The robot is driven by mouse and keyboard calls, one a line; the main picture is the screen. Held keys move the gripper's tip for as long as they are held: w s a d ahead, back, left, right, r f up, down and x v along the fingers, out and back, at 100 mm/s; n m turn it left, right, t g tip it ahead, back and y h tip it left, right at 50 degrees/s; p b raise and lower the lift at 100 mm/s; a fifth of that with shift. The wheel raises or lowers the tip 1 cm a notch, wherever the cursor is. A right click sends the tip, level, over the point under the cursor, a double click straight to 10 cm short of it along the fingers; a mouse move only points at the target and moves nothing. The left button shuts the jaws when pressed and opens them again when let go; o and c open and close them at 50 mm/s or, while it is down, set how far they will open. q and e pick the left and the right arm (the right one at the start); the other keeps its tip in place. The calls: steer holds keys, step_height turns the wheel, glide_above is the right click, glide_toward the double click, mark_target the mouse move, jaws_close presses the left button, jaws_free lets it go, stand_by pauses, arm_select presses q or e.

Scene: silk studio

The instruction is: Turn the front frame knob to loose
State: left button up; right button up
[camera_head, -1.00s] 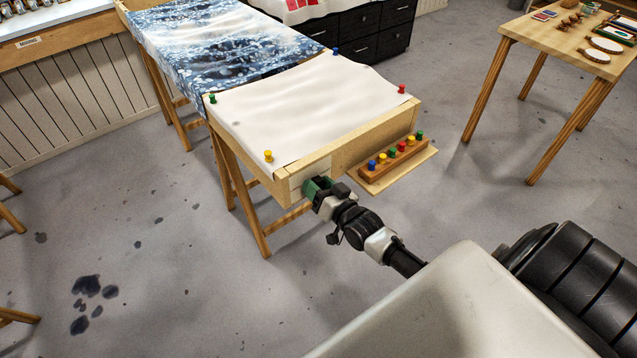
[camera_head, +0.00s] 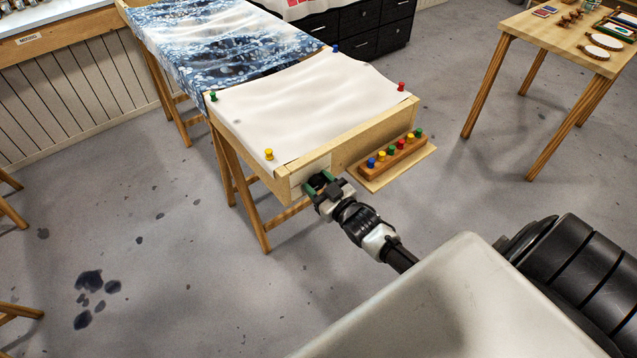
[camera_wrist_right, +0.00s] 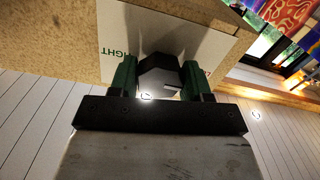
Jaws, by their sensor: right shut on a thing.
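The wooden frame (camera_head: 372,138) holds a white silk cloth (camera_head: 300,105) pinned with coloured pins. The front frame knob (camera_wrist_right: 161,78) is dark and faceted, on a white plate (camera_wrist_right: 118,22) at the frame's front corner. Green lettering shows upside down on the plate, partly hidden by the fingers. My right gripper (camera_head: 319,184) is at this corner. In the right wrist view its green fingers (camera_wrist_right: 160,80) are on either side of the knob, shut on it. The knob is mostly hidden in the head view. My left gripper is not in view.
A wooden rack of coloured pins (camera_head: 397,152) sits on a ledge beside the frame, just right of my gripper. A wooden table (camera_head: 560,45) with tools stands at the upper right. Trestle legs (camera_head: 240,190) stand under the frame.

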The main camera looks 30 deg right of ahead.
steer(key=shift+f, duration=0.15)
steer(key=o, duration=0.9)
steer(key=shift+o, duration=0.2)
steer(key=s, duration=1)
steer(key=shift+s+d+b, duration=0.35)
steer(key=shift+s+d, duration=0.05)
